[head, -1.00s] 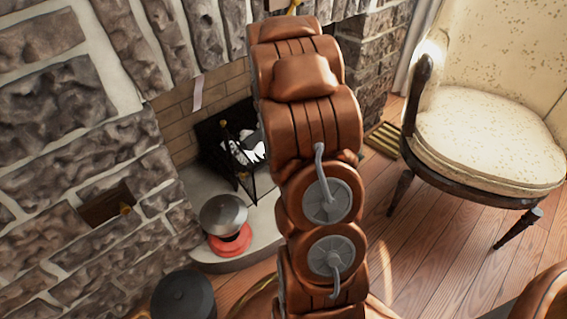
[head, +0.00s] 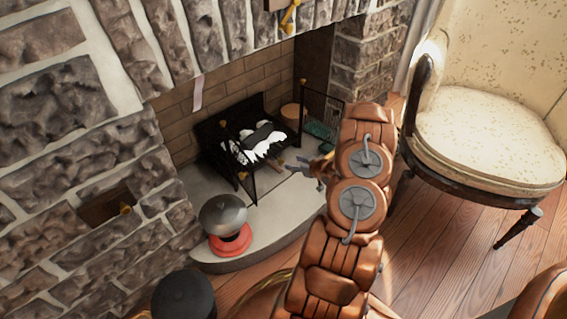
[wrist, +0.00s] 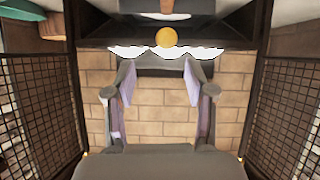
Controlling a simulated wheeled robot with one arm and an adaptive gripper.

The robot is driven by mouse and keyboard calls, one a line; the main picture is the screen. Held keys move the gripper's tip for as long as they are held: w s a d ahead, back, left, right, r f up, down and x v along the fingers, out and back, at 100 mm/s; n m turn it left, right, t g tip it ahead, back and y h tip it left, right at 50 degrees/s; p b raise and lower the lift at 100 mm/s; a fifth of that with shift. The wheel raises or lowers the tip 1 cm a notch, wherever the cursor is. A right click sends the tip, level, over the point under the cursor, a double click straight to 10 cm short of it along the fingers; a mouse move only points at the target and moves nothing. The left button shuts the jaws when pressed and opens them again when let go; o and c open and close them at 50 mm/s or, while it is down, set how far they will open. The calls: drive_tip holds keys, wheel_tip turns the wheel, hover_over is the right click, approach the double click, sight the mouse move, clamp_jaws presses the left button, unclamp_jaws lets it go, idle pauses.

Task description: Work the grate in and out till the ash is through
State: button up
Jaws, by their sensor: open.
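The black grate box (head: 212,135) sits in the fireplace with white ash (head: 262,140) and a dark piece on it. A small brass knob (head: 276,163) sticks out at its front; in the wrist view the round knob (wrist: 166,37) stands before a dark bar, with white ash (wrist: 130,51) behind. My gripper (head: 296,168) is in front of the grate, to the right of the knob in the head view. In the wrist view my gripper (wrist: 158,75) has its two fingers spread and empty, with the knob beyond the fingertips and apart from them.
Open mesh screens flank the grate, the left one (wrist: 38,115) and the right one (wrist: 287,115) in the wrist view. A cream chair (head: 480,135) is at right.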

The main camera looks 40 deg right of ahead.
sight(282, 162)
drive_tip(key=shift+t, duration=0.6)
drive_tip(key=w+f, duration=0.1)
drive_tip(key=w+f+b, duration=0.1)
drive_tip(key=w, duration=0.1)
drive_tip(key=w+f+b, duration=0.1)
drive_tip(key=shift+w+a+f, duration=0.3)
drive_tip(key=shift+x, duration=0.8)
drive_tip(key=shift+r, duration=0.15)
clamp_jaws()
